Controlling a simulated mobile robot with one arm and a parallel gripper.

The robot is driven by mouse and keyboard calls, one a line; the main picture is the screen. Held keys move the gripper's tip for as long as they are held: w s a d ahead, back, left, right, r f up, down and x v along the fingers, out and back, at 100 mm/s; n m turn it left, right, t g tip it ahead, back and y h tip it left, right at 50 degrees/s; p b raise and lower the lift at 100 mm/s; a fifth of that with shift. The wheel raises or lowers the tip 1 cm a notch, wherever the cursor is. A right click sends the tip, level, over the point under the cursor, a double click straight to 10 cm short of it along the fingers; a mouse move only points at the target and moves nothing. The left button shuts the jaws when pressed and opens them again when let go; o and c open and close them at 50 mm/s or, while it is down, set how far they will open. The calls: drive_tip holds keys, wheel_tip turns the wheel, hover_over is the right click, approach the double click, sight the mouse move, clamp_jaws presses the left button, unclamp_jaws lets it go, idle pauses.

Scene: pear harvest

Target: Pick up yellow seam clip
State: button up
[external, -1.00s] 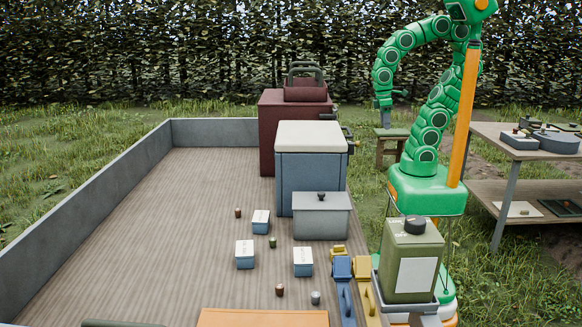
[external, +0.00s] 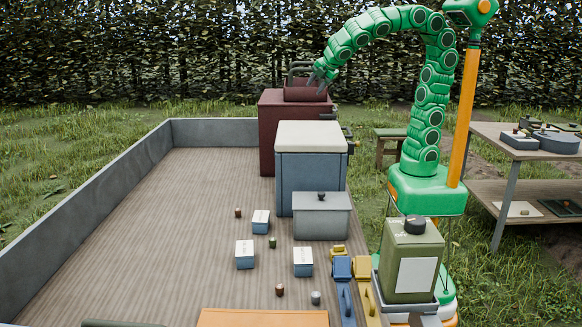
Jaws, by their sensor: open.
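A yellow clip-like piece (external: 362,268) with a long tail lies at the right edge of the wooden bed, beside a similar blue piece (external: 342,268). A smaller yellow piece (external: 338,250) sits just behind the blue one. I cannot tell for certain which yellow piece is the seam clip. My gripper (external: 318,82) is open, high at the back, by the dark red box (external: 278,140) and its handled top. It is far from the yellow pieces, and nothing shows between its fingers.
A blue cooler with a white lid (external: 311,185) and a grey lidded box (external: 321,218) stand in front of the red box. Several small white-topped boxes and little jars are on the bed (external: 170,230). An olive canister (external: 411,260) stands right of the yellow piece.

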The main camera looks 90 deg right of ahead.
drive_tip(key=w+a+f+n+g+h, duration=0.1)
drive_tip(key=w+a+f+h, duration=0.1)
drive_tip(key=a+f, duration=0.35)
drive_tip(key=w+a+f+n+h, duration=0.1)
drive_tip(key=a+f+h, duration=0.15)
drive_tip(key=f, duration=0.65)
drive_tip(key=n+t+y, duration=1.2)
drive_tip(key=n+t, duration=0.2)
drive_tip(key=n, duration=0.9)
approach(335, 246)
drive_tip(key=w, duration=0.1)
drive_tip(key=w+r, duration=0.1)
drive_tip(key=shift+w+a, duration=0.1)
drive_tip(key=shift+w, duration=0.15)
drive_tip(key=shift+s+f, duration=0.2)
drive_tip(key=shift+f, duration=0.3)
drive_tip(key=shift+w+a, duration=0.2)
drive_tip(key=shift+w, duration=1.1)
drive_tip(key=shift+w+a, duration=0.15)
drive_tip(key=shift+w, duration=1.1)
drive_tip(key=shift+w+a, duration=0.2)
drive_tip(key=shift+w, duration=1.1)
drive_tip(key=shift+c, duration=0.3)
clamp_jaws()
